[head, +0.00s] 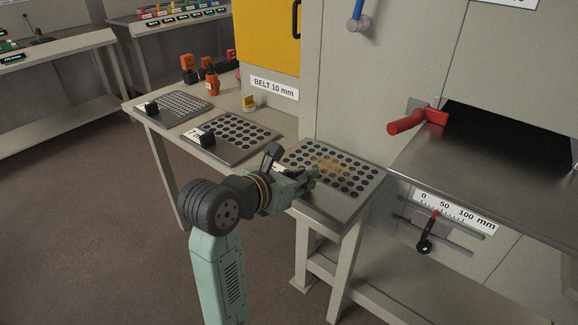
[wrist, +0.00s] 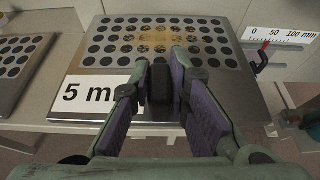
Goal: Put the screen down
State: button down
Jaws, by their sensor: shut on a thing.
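The screen (head: 352,186) is a grey plate with rows of large dark holes and a brownish patch of residue. It is at the right end of the bench and also shows in the wrist view (wrist: 112,31), with a "5 mm" label (wrist: 95,93) on its near edge. My gripper (head: 297,175) is shut on the screen's black handle (wrist: 160,86), with a purple-padded finger on each side. The screen looks level, at or just above the bench top; I cannot tell if it touches. The gripper hides part of the near edge in the head view.
Two other screens, one with mid-size holes (head: 232,136) and one fine (head: 177,107), lie to the left on the bench. The machine with a red handle (head: 407,122) and a metal chute (head: 480,165) is at right.

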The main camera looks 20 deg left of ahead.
aim_at(291, 165)
jog(key=w+a, duration=0.1)
jog(key=w+a+p, duration=0.1)
jog(key=w+a, duration=0.1)
jog(key=shift+w+a+f, duration=0.1)
jog(key=shift+a, duration=0.2)
jog(key=f, duration=0.1)
jog(key=f+p, duration=0.1)
jog(key=shift+w+a+f, duration=0.2)
jog(key=shift+a+f, duration=0.05)
jog(key=shift+f, duration=0.6)
jog(key=shift+f, duration=0.25)
jog(key=c, duration=1.5)
grip_release()
jog(key=shift+c, duration=0.2)
jog(key=shift+r, duration=0.1)
